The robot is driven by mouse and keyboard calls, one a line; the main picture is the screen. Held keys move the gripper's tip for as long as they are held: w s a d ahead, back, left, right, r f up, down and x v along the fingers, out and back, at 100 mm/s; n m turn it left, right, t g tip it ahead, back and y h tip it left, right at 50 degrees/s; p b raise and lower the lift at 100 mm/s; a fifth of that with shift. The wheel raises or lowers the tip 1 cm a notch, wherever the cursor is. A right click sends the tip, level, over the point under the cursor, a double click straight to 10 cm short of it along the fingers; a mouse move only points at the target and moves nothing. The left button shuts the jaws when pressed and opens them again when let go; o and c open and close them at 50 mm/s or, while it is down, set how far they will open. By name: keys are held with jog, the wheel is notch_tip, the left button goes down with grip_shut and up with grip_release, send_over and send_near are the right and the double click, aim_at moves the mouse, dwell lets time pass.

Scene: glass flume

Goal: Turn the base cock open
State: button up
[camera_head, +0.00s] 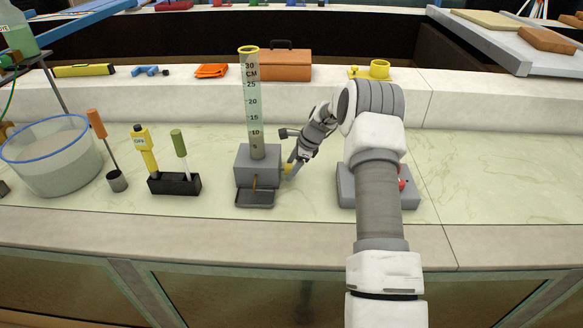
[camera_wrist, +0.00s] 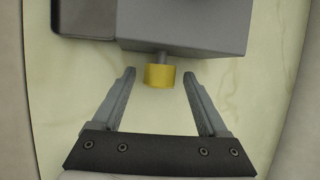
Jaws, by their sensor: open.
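A tall clear column (camera_head: 252,105) with a centimetre scale stands upright on a grey base block (camera_head: 245,160). A yellow knob, which looks like the base cock (camera_wrist: 159,77), sticks out on a short stem from the block's side. In the head view the knob (camera_head: 286,168) shows only partly beside my gripper (camera_head: 292,172), at the block's right side. In the wrist view my gripper (camera_wrist: 159,82) is open, with the knob between its fingertips and a gap on each side. The column's lower part holds grey-brown material.
Left of the block stand a black holder (camera_head: 174,185) with yellow and green-handled tools, an orange-handled tool in a small cup (camera_head: 117,181), and a round glass tank (camera_head: 52,160). A grey box (camera_head: 347,188) sits right, partly behind my arm. The counter between is clear.

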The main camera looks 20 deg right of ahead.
grip_shut()
dwell(0.4)
